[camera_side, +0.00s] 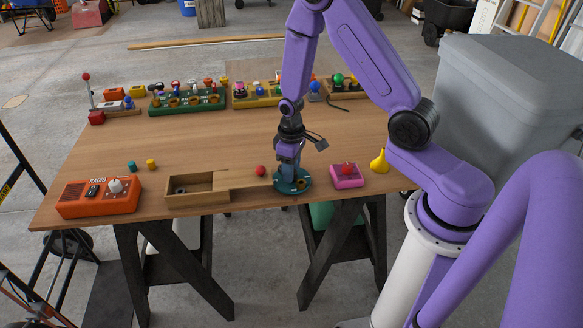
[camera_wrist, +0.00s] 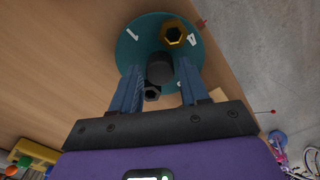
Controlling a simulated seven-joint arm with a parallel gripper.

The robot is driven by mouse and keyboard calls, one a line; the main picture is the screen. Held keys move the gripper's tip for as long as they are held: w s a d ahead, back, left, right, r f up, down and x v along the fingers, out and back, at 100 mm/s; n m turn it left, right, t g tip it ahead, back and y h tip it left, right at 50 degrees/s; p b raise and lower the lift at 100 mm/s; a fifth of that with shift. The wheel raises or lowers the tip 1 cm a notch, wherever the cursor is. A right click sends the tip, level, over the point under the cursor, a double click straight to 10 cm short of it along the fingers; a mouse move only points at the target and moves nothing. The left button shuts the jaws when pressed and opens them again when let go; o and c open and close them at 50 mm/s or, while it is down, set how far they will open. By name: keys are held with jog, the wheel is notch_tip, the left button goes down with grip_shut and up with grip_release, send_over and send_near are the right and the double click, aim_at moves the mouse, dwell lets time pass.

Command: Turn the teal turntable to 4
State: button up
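The teal turntable (camera_side: 303,187) is a round disc at the front edge of the table. In the wrist view its face (camera_wrist: 130,52) carries a white 1 at the upper left and a 4 at the right; another mark lower right is mostly hidden. A dark round knob (camera_wrist: 160,68) stands at its middle. A brass hex nut (camera_wrist: 172,33) and a dark hex nut (camera_wrist: 152,93) sit on the disc. My gripper (camera_wrist: 161,74) points down over the turntable, one finger on each side of the knob. I cannot tell whether the fingers touch it.
A wooden tray (camera_side: 183,200) and a red ball (camera_side: 261,171) are left of the turntable. A pink box with a red button (camera_side: 347,181) and a yellow funnel (camera_side: 379,163) are right. An orange radio (camera_side: 99,199) stands far left. The table's middle is clear.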

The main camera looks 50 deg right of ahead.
jog(key=shift+r, duration=0.1)
jog(key=shift+r, duration=3.9)
jog(key=shift+a, duration=0.1)
jog(key=shift+s+a+r, duration=0.15)
jog(key=shift+a+r, duration=0.05)
jog(key=shift+r, duration=0.05)
jog(key=s+a+r+n, duration=0.5)
jog(key=s+a+r, duration=0.2)
jog(key=s+a, duration=0.1)
jog(key=s+r+n, duration=0.2)
jog(key=s, duration=0.6)
jog(key=s+a+r+n, duration=0.1)
jog(key=s+r+n, duration=0.1)
jog(key=s, duration=0.6)
jog(key=shift+r+n, duration=0.3)
jog(key=shift+r, duration=0.5)
